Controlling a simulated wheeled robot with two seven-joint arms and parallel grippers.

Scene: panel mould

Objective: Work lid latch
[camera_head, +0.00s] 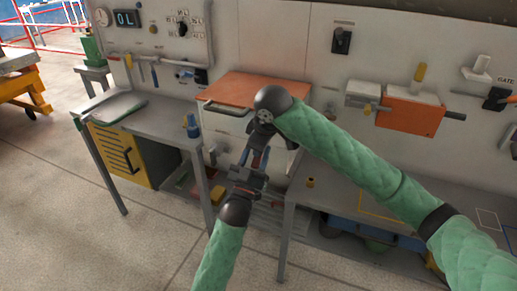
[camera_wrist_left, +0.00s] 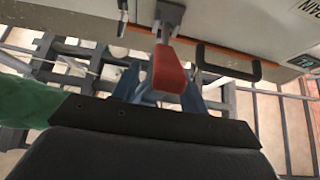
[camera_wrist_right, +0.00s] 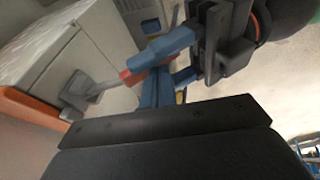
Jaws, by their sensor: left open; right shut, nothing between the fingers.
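The box has an orange lid (camera_head: 255,88) and a pale front. Its latch has a grey bracket (camera_wrist_right: 83,92) and a red handle (camera_wrist_left: 169,70) that sticks out from the front; the handle also shows in the right wrist view (camera_wrist_right: 130,76). My left gripper (camera_head: 255,153) is open at the latch, with its blue fingers on either side of the red handle in the left wrist view. My right gripper (camera_wrist_right: 156,88) is shut and empty, close beside the left fingers and the handle. Whether either gripper touches the handle cannot be told.
A black handle (camera_wrist_left: 230,65) sits on the box front beside the latch. A grey bench (camera_head: 150,118) with a yellow cabinet (camera_head: 125,153) stands at the left. An orange box (camera_head: 410,112) hangs on the panel at the right. Open floor lies at the front left.

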